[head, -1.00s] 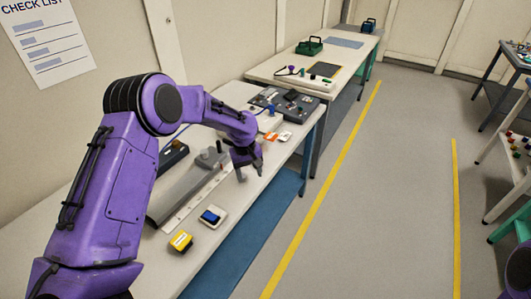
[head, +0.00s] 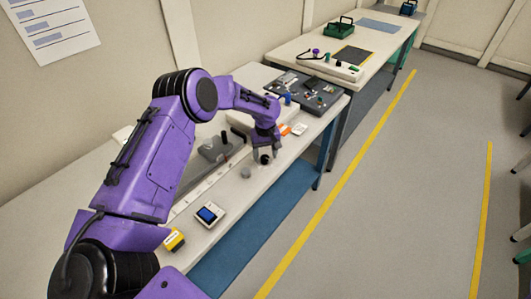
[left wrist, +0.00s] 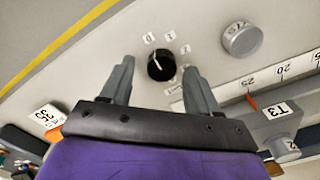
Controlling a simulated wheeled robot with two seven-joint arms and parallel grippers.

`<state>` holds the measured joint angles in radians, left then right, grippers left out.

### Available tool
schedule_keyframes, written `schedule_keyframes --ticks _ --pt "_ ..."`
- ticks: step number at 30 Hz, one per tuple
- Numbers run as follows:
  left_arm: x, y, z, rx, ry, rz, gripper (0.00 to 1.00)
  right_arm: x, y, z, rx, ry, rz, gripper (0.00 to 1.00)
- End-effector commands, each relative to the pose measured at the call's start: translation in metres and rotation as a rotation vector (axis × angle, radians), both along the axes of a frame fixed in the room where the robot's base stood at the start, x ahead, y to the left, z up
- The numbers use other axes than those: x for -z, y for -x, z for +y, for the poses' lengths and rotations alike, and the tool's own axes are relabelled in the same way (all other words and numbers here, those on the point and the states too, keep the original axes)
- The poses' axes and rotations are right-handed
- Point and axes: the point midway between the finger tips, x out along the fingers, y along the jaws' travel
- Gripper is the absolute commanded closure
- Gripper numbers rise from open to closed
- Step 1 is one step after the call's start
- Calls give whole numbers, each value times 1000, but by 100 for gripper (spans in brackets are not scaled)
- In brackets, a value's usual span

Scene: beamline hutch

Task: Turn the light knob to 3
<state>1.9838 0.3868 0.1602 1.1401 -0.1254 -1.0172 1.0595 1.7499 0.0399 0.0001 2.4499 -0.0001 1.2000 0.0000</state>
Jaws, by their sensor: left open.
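A round black knob (left wrist: 161,65) with a white pointer line sits on a pale panel in the left wrist view. Small number tags stand around it; 0 and 1 are readable, others are too small or partly covered. The pointer appears turned toward the 0 tag. My left gripper (left wrist: 159,66) is open, with one finger on each side of the knob; I cannot tell whether they touch it. In the head view my left gripper (head: 264,153) points down over the bench, with the black knob (head: 265,160) between its fingertips. My right gripper is not in view.
A grey knob (left wrist: 242,39) stands close by on the panel, also seen in the head view (head: 246,172). A blue-screen device (head: 209,214) and a yellow box (head: 174,240) lie nearer the bench front.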

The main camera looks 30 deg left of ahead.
Motion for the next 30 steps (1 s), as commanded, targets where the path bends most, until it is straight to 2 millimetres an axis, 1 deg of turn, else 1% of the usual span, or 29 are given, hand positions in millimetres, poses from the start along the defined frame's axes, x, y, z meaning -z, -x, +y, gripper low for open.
schedule_keyframes --ticks 3,10,11,12,14,15,16,23,30 --pt "8 0 0 -1 0 0 39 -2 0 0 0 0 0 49" --pt "9 0 0 -1 1 -1 39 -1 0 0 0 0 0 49" --pt "9 0 0 -1 1 -1 46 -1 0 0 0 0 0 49" --pt "9 0 0 -1 1 -1 59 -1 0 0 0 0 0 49" --pt "9 0 0 -1 0 0 78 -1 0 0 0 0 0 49" --pt "9 0 0 -1 0 0 91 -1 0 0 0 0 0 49" --pt "9 0 0 -1 0 0 95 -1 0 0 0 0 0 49" --pt "9 0 0 10 -1 -1 95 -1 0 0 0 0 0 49" --pt "9 0 0 102 -1 -1 95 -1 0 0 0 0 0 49"
